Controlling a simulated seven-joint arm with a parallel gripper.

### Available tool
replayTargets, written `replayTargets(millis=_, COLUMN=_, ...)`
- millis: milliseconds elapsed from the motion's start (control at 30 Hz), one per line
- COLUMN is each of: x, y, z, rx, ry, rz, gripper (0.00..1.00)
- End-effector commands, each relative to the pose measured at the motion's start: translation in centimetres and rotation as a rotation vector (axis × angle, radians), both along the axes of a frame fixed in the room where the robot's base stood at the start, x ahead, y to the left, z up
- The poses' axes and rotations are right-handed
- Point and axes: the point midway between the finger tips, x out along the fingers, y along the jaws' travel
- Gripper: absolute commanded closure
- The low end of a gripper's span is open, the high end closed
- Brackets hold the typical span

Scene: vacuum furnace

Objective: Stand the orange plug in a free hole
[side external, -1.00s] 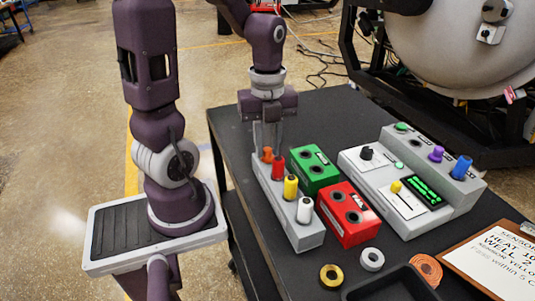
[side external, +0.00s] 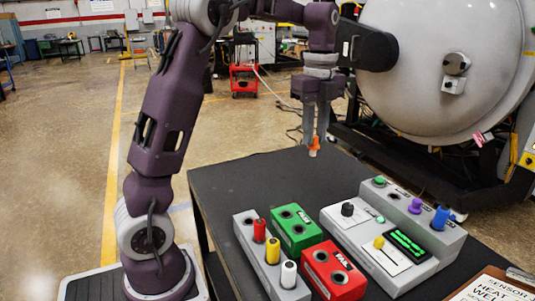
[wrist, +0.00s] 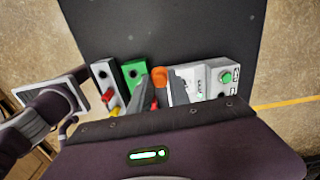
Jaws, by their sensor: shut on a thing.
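The orange plug (side external: 314,147) hangs upright below my gripper (side external: 315,136), held between the two fingertips, well above the table. In the wrist view the orange plug (wrist: 160,76) shows between the fingers. The grey rack (side external: 281,289) holds a red plug (side external: 259,230), a yellow plug (side external: 272,250) and a white plug (side external: 289,274); its far-end hole is empty. The green block (side external: 297,226) and the red block (side external: 333,272) each show two empty holes. The grey console's raised back step (side external: 428,225) has an empty hole between a green button and a purple plug (side external: 416,205).
A blue plug (side external: 440,216) stands on the console's step. The console (side external: 367,240) has a black knob, a yellow knob and a green display. A clipboard (side external: 493,288) lies at the front right. The black table (side external: 240,182) is bare at the far left. A large furnace stands behind.

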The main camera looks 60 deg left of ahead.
Motion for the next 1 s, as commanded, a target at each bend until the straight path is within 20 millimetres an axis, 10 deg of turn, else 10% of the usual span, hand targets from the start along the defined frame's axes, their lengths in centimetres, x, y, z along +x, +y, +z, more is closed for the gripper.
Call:
replayTargets(millis=300, x=13.4, y=-8.2, z=-3.5, rx=0.005, ry=0.001, rz=-0.090, gripper=1.00)
replayTargets(millis=533, x=15.2, y=-13.0, z=-5.7, rx=-0.002, ry=-0.002, rz=-0.173, gripper=1.00)
replayTargets(millis=1000, x=15.3, y=-13.1, z=-7.4, rx=0.000, ry=-0.006, rz=-0.178, gripper=1.00)
